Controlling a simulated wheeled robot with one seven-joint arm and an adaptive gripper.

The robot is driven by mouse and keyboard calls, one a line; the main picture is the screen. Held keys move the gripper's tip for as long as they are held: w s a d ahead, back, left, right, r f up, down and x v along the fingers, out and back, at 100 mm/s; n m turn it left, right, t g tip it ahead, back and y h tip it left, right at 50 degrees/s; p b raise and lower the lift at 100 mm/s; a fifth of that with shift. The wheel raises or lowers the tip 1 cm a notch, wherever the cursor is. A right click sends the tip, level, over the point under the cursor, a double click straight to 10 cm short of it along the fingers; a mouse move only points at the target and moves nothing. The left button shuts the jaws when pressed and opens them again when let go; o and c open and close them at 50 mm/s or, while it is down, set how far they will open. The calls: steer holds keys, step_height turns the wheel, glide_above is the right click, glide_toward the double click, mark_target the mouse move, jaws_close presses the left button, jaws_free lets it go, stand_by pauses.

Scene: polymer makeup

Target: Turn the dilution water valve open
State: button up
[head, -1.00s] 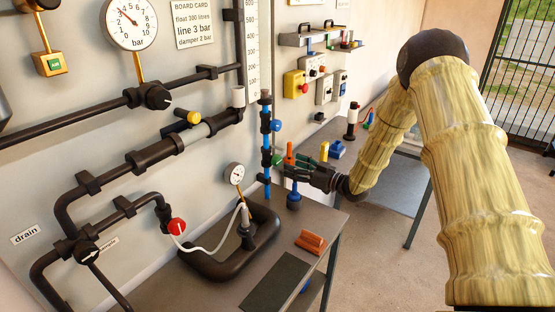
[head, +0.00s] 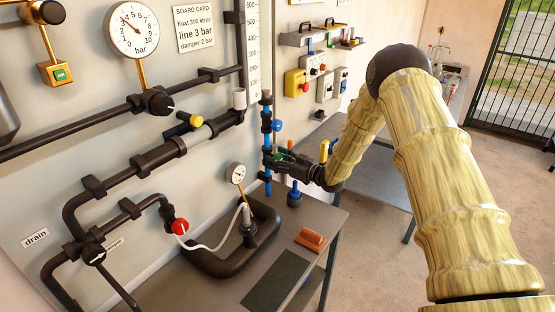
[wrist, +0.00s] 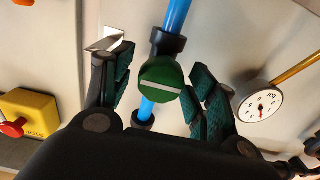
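The valve is a green round knob (wrist: 161,76) with a white line, on a vertical blue pipe (head: 267,118). In the wrist view the white line lies roughly across the pipe (wrist: 176,14). My gripper (head: 271,157) is at the pipe in the head view, where its fingers mostly hide the green knob. In the wrist view my gripper (wrist: 160,66) is open, with one finger on each side of the knob. Gaps show between the knob and the fingers. I cannot tell how deep the knob sits between them.
A blue knob (head: 276,125) sits higher on the pipe. A pressure gauge (head: 236,173) stands left of it, also in the wrist view (wrist: 258,106). A blue bottle-like object (head: 294,195) stands on the bench below my gripper. An orange block (head: 309,240) lies nearer the bench edge.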

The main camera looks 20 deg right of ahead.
steer(key=c, duration=0.8)
steer(key=shift+f+n+b, duration=0.15)
steer(key=shift+n+b, duration=0.15)
steer(key=shift+b, duration=0.3)
steer(key=n+b, duration=0.1)
steer(key=b, duration=0.2)
steer(key=shift+f+n, duration=0.2)
steer(key=shift+n, duration=0.1)
steer(key=n+b, duration=0.7)
steer(key=b, duration=0.3)
steer(key=shift+f, duration=0.1)
steer(key=n+b, duration=0.2)
steer(key=b, duration=0.2)
steer(key=n+b, duration=0.3)
steer(key=b, duration=0.1)
steer(key=shift+s+a+f+n, duration=0.1)
steer(key=shift+s+n, duration=0.05)
steer(key=shift+n, duration=0.15)
steer(key=n+b, duration=0.3)
steer(key=b, duration=0.1)
steer(key=shift+r+b, duration=0.2)
steer(key=shift+b, duration=0.1)
